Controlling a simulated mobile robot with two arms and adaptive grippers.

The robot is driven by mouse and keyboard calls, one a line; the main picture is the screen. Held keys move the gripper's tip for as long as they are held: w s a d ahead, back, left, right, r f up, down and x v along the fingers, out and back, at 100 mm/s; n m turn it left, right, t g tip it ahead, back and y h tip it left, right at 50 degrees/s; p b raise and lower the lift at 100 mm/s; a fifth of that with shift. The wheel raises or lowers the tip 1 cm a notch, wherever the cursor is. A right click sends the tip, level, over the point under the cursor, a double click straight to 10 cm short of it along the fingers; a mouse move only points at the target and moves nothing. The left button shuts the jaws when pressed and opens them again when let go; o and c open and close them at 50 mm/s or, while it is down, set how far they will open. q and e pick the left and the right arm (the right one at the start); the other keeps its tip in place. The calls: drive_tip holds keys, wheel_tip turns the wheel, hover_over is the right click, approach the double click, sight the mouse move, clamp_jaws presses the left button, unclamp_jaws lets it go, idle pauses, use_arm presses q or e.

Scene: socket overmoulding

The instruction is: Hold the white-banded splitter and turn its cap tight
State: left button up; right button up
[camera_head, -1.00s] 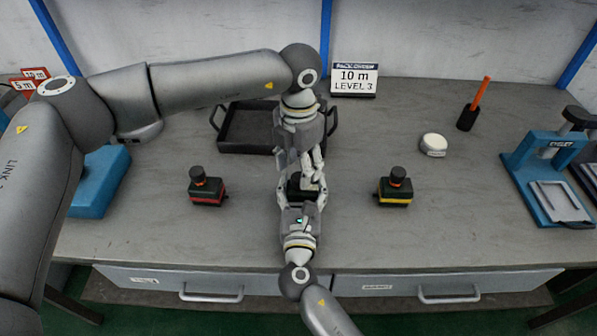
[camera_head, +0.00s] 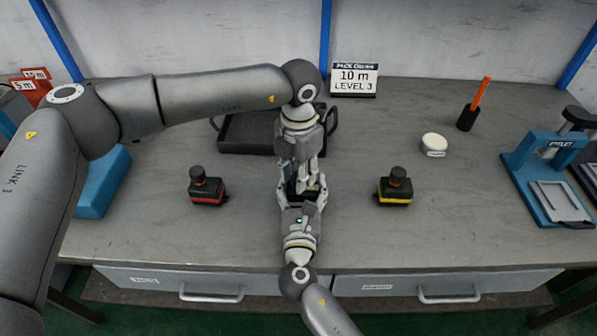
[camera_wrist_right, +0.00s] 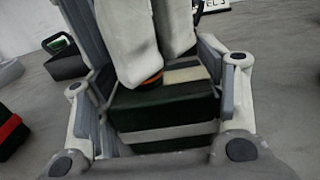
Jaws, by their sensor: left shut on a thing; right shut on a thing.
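The white-banded splitter (camera_wrist_right: 165,130) shows in the right wrist view as a dark box with a pale band, upright between the fingers of my right gripper (camera_wrist_right: 160,115). In the head view the right gripper (camera_head: 302,196) comes from the front edge and is shut on the splitter's body, which is mostly hidden. My left gripper (camera_head: 304,178) reaches down from the back and is shut on the top of the splitter. Its pale fingers (camera_wrist_right: 150,45) cover the cap in the right wrist view. An orange ring (camera_wrist_right: 150,81) shows just below them.
A red-banded splitter (camera_head: 207,190) stands to the left and a yellow-banded splitter (camera_head: 395,190) to the right. A black tray (camera_head: 245,149) lies behind the grippers. A white round tub (camera_head: 434,145), an orange-handled tool (camera_head: 474,105) and a blue press (camera_head: 545,180) stand right.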

use_arm(q)
drive_tip(key=shift+m, duration=0.3)
drive_tip(key=m, duration=0.6)
use_arm(e)
drive_tip(key=shift+f, duration=0.1)
use_arm(q)
drive_tip(key=m, duration=0.3)
drive_tip(key=shift+w+r+m, duration=0.1)
drive_tip(key=shift+m, duration=0.2)
use_arm(e)
drive_tip(key=shift+f, duration=0.1)
use_arm(q)
drive_tip(key=shift+r+m, duration=0.1)
drive_tip(key=shift+m, duration=1.7)
use_arm(e)
drive_tip(key=shift+d+f, duration=0.1)
use_arm(q)
drive_tip(key=o, duration=0.9)
drive_tip(key=shift+c, duration=0.2)
use_arm(e)
drive_tip(key=shift+s, duration=0.1)
use_arm(q)
drive_tip(key=shift+o, duration=0.9)
